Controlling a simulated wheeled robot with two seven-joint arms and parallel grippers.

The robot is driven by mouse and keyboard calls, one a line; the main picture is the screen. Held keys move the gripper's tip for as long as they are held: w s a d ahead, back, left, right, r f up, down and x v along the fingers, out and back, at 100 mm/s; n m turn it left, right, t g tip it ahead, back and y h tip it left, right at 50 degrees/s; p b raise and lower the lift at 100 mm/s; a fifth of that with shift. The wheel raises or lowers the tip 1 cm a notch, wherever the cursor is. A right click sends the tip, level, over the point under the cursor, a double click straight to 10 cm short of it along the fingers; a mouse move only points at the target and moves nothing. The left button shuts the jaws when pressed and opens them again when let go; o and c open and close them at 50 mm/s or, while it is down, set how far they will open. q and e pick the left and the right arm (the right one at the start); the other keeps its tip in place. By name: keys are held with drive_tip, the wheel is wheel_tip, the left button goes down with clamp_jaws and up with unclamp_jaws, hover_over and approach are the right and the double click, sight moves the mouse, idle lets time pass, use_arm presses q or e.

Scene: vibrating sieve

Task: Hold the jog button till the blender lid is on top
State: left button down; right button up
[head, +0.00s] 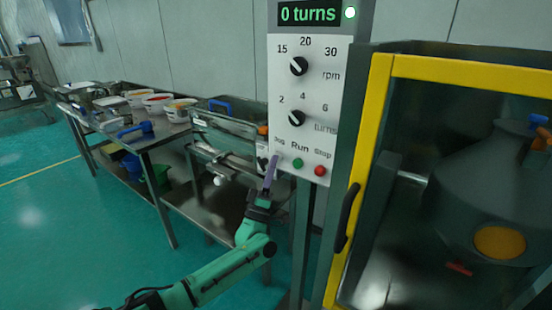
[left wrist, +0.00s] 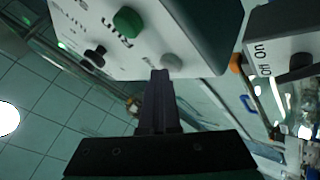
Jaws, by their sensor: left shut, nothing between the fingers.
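The control panel (head: 310,110) stands upright in the middle of the head view, with Jog, Run and Stop along its bottom. My left gripper (head: 272,165) is shut and empty, its fingertips at the Jog label and covering the button there. In the left wrist view the fingertips (left wrist: 160,74) are right at the grey jog button (left wrist: 172,62); I cannot tell whether it is pressed in. The grey blender vessel (head: 460,195) is behind the yellow-framed guard. An orange-yellow disc (head: 500,242) shows low on its front; I cannot tell if this is the lid. My right gripper is out of view.
The green Run button (head: 298,163) and red Stop button (head: 320,170) are close right of the fingertips. The yellow guard frame (head: 362,160) has a black handle (head: 347,215). A table (head: 165,140) with bowls stands left.

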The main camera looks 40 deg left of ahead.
use_arm(q)
drive_tip(key=shift+s+p, duration=0.6)
drive_tip(key=shift+s, duration=0.25)
drive_tip(key=s+p, duration=0.3)
drive_tip(key=s, duration=0.2)
drive_tip(key=shift+d, duration=0.1)
idle(0.6)
